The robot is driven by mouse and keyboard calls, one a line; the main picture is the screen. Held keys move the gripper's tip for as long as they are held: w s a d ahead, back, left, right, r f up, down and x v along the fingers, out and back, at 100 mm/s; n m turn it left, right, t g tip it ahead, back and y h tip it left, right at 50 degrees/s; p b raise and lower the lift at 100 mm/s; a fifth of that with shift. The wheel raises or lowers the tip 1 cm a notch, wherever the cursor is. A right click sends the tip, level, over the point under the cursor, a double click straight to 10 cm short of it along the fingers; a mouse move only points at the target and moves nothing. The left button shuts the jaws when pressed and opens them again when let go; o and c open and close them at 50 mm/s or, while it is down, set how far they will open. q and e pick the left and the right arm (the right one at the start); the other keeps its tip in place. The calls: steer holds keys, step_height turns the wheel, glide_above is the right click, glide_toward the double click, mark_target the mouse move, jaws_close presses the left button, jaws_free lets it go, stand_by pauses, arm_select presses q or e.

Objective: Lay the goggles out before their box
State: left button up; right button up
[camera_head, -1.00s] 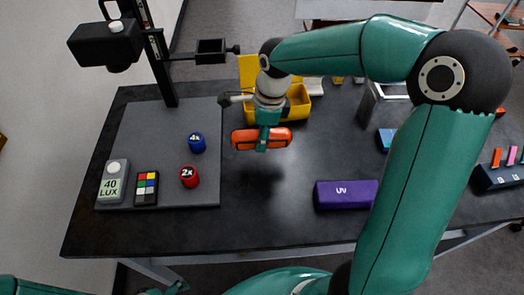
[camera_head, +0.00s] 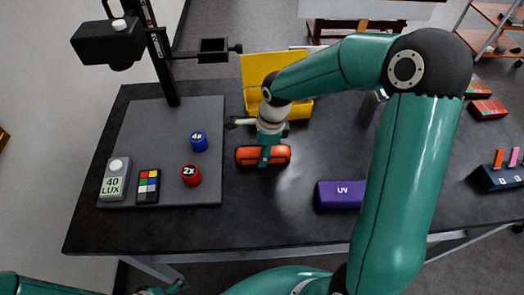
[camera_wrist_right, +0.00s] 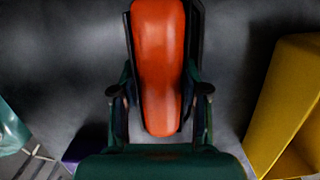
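The orange goggles (camera_head: 280,156) with a dark frame are low at the tabletop, in front of the yellow box (camera_head: 299,108). The box stands behind them with its lid raised, partly hidden by my right arm. My right gripper (camera_head: 264,158) points down and is shut on the goggles; in the right wrist view its fingers (camera_wrist_right: 161,95) lie along both sides of the goggles (camera_wrist_right: 158,60). The yellow box also shows at the right of that view (camera_wrist_right: 285,110). Only a small part of my left arm shows at the bottom left, and its finger state is unclear.
A grey board (camera_head: 150,130) at left bears a blue 4x loupe (camera_head: 199,141), a red 2x loupe (camera_head: 191,176), a colour chart (camera_head: 148,187), a lux meter (camera_head: 114,183) and a stand. A purple UV case (camera_head: 340,194) lies right of the goggles. Table in front is clear.

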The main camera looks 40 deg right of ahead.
steer(key=o, duration=0.4)
steer(key=shift+r, duration=0.15)
steer(key=r, duration=0.4)
steer(key=d+r, duration=0.1)
steer(key=r, duration=0.3)
steer(key=s+r, duration=0.1)
steer(key=r, duration=0.3)
steer(key=shift+d, duration=0.25)
steer(key=shift+f, duration=0.1)
